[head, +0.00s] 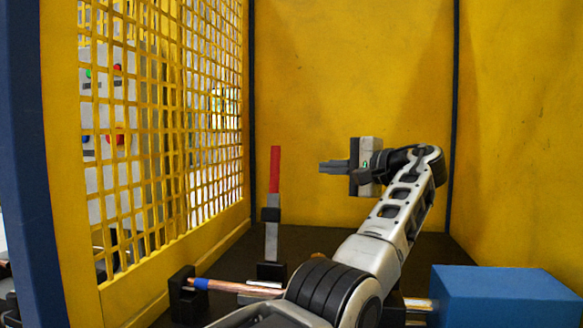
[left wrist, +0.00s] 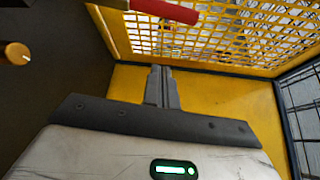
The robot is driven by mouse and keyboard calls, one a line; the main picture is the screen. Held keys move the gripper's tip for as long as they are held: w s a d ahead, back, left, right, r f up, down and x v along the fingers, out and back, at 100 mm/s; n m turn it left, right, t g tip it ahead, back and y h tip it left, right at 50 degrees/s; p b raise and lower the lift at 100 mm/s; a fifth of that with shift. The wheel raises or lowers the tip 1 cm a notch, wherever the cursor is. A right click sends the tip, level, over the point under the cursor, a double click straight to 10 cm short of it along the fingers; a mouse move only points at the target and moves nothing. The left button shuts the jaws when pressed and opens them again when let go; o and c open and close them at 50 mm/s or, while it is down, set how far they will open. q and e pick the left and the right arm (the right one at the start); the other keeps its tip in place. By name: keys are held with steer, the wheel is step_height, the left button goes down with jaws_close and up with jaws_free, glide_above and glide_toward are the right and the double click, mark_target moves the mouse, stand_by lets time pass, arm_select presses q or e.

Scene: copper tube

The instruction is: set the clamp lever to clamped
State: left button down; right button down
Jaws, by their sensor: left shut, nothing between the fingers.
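The clamp lever stands upright left of centre in the head view, with a red handle (head: 275,170) on a grey arm (head: 271,240) above a dark base (head: 271,271). In the left wrist view its red handle (left wrist: 168,11) crosses the top edge. My left gripper (head: 322,167) is shut and empty, its fingers pointing left toward the handle, with a visible gap between them. Its closed fingers (left wrist: 161,72) also show in the left wrist view. A copper tube (head: 235,287) with a blue band lies below, partly hidden by my arm. My right gripper is out of view.
A black block (head: 183,292) holds the tube's left end. A yellow mesh panel (head: 160,120) stands on the left, and yellow walls (head: 350,70) close the back and right. A blue box (head: 500,298) sits at the lower right.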

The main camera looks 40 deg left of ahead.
arm_select(q)
steer(key=s+a, duration=0.3)
steer(key=a, duration=0.5)
steer(key=shift+s+a+b, duration=0.2)
steer(key=shift+a+b, duration=0.1)
steer(key=shift+b, duration=0.15)
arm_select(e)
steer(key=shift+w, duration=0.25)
arm_select(q)
steer(key=shift+f, duration=0.1)
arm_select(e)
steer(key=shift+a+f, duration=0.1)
